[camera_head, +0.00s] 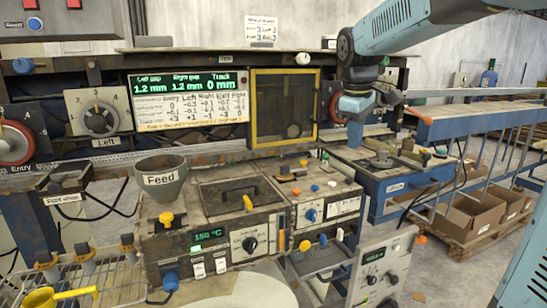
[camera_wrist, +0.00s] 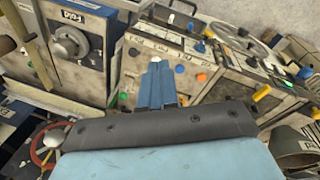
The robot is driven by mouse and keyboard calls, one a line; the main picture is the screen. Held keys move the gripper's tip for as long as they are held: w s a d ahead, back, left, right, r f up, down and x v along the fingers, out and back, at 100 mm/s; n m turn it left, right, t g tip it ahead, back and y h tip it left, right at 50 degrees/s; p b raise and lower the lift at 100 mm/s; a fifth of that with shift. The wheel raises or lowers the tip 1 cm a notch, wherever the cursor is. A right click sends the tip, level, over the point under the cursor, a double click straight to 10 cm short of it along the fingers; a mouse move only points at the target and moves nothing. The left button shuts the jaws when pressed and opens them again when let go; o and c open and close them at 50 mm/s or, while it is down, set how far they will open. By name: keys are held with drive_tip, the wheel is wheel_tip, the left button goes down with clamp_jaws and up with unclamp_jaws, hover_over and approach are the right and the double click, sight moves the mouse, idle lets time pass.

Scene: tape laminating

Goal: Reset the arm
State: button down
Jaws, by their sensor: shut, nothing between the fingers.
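My arm reaches in from the upper right in the head view. My gripper (camera_head: 354,138) hangs in the air, pointing down, to the right of the yellow-framed window (camera_head: 283,108) and above the right part of the machine. In the wrist view my gripper (camera_wrist: 157,75) shows its blue fingers together with nothing between them. The machine's panels lie beyond the fingertips there, and the fingers appear apart from them.
The readout (camera_head: 187,83) shows gaps of 1.2 mm and track 0 mm. A grey Feed funnel (camera_head: 161,180) stands at centre left, above a 150 °C panel (camera_head: 210,236). A blue-framed roller table (camera_head: 480,120) and cardboard boxes (camera_head: 470,215) are at right.

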drive_tip(key=s+d+f+m+t, duration=0.1)
drive_tip(key=s+f+m, duration=0.1)
drive_tip(key=s, duration=0.5)
drive_tip(key=s+d+f+m+t, duration=0.1)
drive_tip(key=s+f+m, duration=0.1)
drive_tip(key=s+m, duration=0.2)
drive_tip(key=s+d+f+m+t+y, duration=0.1)
drive_tip(key=s+f+m, duration=0.2)
drive_tip(key=s, duration=0.8)
drive_tip(key=shift+d+m+t, duration=0.3)
drive_tip(key=shift+d+m, duration=0.05)
drive_tip(key=shift+m, duration=0.15)
